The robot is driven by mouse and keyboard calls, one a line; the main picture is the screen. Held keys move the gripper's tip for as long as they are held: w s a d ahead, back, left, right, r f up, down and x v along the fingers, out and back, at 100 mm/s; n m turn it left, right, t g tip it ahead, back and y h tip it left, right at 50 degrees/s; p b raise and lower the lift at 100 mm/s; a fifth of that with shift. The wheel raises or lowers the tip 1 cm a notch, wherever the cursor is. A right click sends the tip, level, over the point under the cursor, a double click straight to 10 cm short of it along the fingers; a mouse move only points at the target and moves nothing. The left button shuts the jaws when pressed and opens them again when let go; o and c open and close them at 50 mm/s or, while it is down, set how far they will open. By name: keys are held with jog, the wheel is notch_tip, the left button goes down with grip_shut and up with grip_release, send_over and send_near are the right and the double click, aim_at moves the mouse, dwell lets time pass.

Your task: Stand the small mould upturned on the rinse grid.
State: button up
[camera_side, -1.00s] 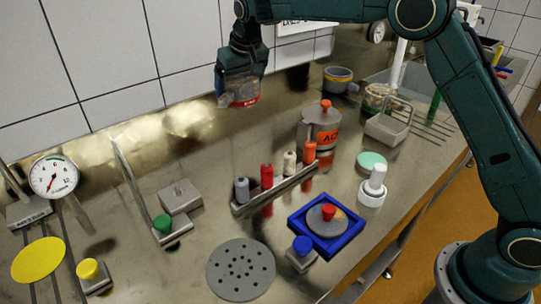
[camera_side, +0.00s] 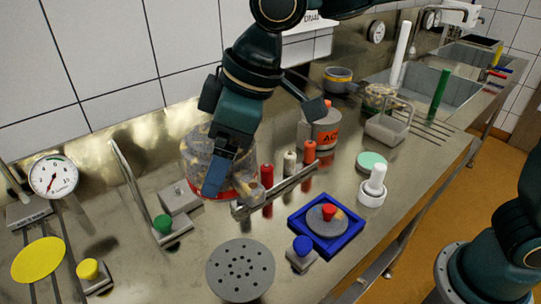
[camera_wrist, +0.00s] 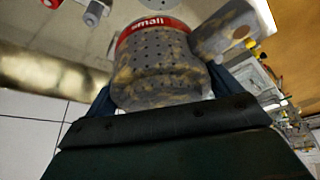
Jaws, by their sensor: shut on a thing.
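The small mould (camera_wrist: 160,68) is a soiled, perforated grey cup with a red band reading "small". My gripper (camera_side: 216,172) is shut on it and holds it above the bench. In the side view the mould (camera_side: 194,155) is partly hidden behind my gripper, its red-banded end facing down. In the wrist view this end faces away from my gripper. A round grey plate with holes (camera_side: 240,270), which looks like the rinse grid, lies empty at the front. The mould is behind it and to its left, apart from it.
A blue tray (camera_side: 340,247) and blue-knobbed block (camera_side: 303,248) flank the plate's right.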

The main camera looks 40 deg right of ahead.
jog(key=shift+s, duration=1.45)
send_over(230, 268)
jog(key=s+d, duration=0.1)
jog(key=d, duration=0.1)
jog(key=shift+n, duration=0.4)
jog(key=f, duration=1.5)
jog(key=shift+a+f, duration=0.2)
jog(key=shift+f, duration=0.15)
jog(key=shift+s+f, duration=0.1)
jog(key=shift+f, duration=2.05)
jog(key=shift+f, duration=0.1)
jog(key=o, duration=0.6)
jog(key=shift+o, duration=0.8)
